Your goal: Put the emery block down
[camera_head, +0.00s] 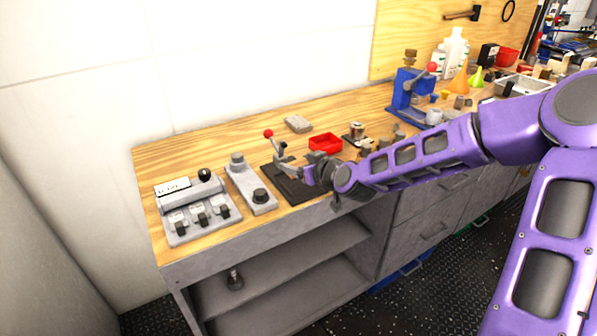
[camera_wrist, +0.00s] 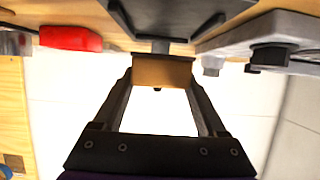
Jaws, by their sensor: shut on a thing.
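My gripper (camera_wrist: 162,84) is shut on a small tan block, which I take to be the emery block (camera_wrist: 164,71); it spans the gap between both fingertips in the wrist view. In the head view my gripper (camera_head: 318,177) is over the front part of the wooden bench (camera_head: 222,146), at the right side of a dark base plate (camera_head: 292,187). The held block cannot be made out there. Whether it touches anything below is unclear.
A red-knobbed lever (camera_head: 270,135) rises from the dark plate. A red bin (camera_head: 325,143) and a grey block (camera_head: 298,123) lie behind. A grey two-knob fixture (camera_head: 250,186) and a switch box (camera_head: 197,210) stand left. Bare wood shows at the back left.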

